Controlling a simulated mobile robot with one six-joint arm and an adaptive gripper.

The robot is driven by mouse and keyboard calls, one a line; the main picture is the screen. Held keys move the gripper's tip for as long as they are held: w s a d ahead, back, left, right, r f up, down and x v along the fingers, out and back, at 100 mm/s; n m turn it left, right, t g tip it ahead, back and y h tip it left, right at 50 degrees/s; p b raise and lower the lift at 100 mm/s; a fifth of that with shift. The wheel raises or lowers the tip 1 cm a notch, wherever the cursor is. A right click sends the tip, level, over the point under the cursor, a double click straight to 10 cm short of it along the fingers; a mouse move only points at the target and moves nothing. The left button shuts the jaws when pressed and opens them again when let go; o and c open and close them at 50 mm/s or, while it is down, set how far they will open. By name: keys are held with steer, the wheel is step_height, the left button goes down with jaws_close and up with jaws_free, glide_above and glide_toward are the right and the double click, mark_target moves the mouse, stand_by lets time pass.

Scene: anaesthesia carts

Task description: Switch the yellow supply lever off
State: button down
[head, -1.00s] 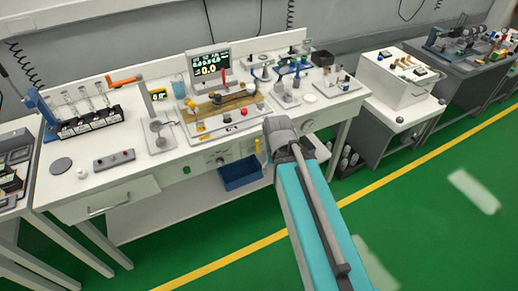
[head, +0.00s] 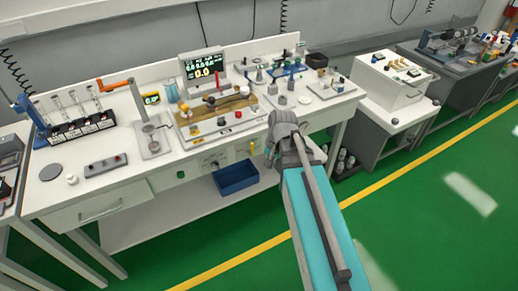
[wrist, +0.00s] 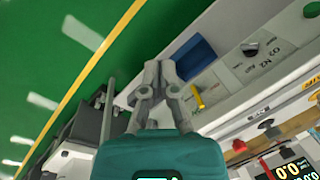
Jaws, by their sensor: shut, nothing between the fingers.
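The yellow supply lever (head: 252,147) is on the front panel of the white workbench, near its right end. In the wrist view the yellow lever (wrist: 198,96) sticks out from the panel, just right of the fingertips. My gripper (wrist: 161,68) is shut and empty, in front of the bench face and apart from the lever in the picture. In the head view my gripper (head: 270,157) shows partly, just right of the lever, with its fingers pointing down.
A blue bin (head: 237,178) sits below the panel; it also shows beyond my fingers in the wrist view (wrist: 196,57). A black knob (wrist: 250,49) is beside the lever on the panel. The workbench top (head: 130,175) holds several instruments. The green floor (head: 420,220) is open at right.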

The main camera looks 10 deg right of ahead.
steer(key=w+d+f+m+t+y+b, duration=0.1)
steer(key=w+d+f+m+y+b, duration=0.1)
steer(key=w+m, duration=0.6)
steer(key=w+d+f+m+t+y+b, duration=0.2)
steer(key=w+d+m+y+b, duration=0.2)
steer(key=w+d+m+b, duration=0.2)
steer(key=shift+w+d+m+y, duration=0.3)
steer(key=shift+w+d+m, duration=1.1)
steer(key=shift+d, duration=0.4)
steer(key=shift+w+a+f+b, duration=0.1)
steer(key=shift+b, duration=0.25)
steer(key=a+r+b+x, duration=0.2)
steer(key=b+x, duration=0.4)
steer(key=x, duration=0.6)
steer(key=shift+w+f+b, duration=0.2)
steer(key=shift+w+b, duration=0.15)
steer(key=shift+b, duration=0.05)
